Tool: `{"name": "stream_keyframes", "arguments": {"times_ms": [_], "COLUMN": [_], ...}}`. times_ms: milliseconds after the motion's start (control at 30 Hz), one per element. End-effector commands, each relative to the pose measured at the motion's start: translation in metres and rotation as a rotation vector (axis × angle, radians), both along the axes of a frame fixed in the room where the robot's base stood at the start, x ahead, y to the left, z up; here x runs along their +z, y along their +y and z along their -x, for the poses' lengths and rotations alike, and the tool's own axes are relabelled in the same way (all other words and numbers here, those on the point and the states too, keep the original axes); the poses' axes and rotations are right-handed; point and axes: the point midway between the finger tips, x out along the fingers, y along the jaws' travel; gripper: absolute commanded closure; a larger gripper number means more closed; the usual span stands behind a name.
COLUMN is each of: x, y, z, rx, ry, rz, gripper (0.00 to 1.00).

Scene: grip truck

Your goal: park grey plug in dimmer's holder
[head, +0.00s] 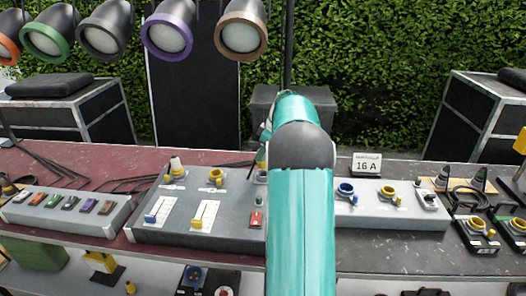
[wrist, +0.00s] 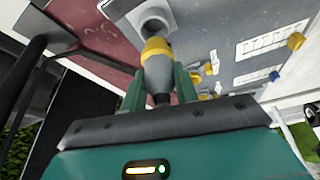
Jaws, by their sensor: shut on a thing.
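The grey plug (wrist: 158,72) has a yellow collar and is held between the green fingers of my gripper (wrist: 158,88) in the wrist view. Its yellow end points at a round grey holder (wrist: 153,20) on the dimmer's top. The collar overlaps the holder's near rim in the picture; I cannot tell whether the tip is inside or just in front of it. The dimmer (head: 180,233) is the grey box left of my arm in the head view, with a blue and a yellow slider. My arm hides most of my gripper there.
A second box (head: 390,212) with blue and yellow sockets stands right of my arm. A 16 A sign (head: 366,164) stands behind it.

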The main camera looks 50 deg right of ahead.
Motion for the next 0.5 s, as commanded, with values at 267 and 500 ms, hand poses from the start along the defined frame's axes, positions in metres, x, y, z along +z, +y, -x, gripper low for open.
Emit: {"name": "stream_keyframes", "arguments": {"times_ms": [267, 500], "x": [0.0003, -0.0046], "y": [0.0000, -0.0005], "z": [0.0001, 0.0011], "rx": [0.000, 0.000], "ry": [0.000, 0.000], "rz": [0.000, 0.000], "gripper": [0.96, 0.96]}}
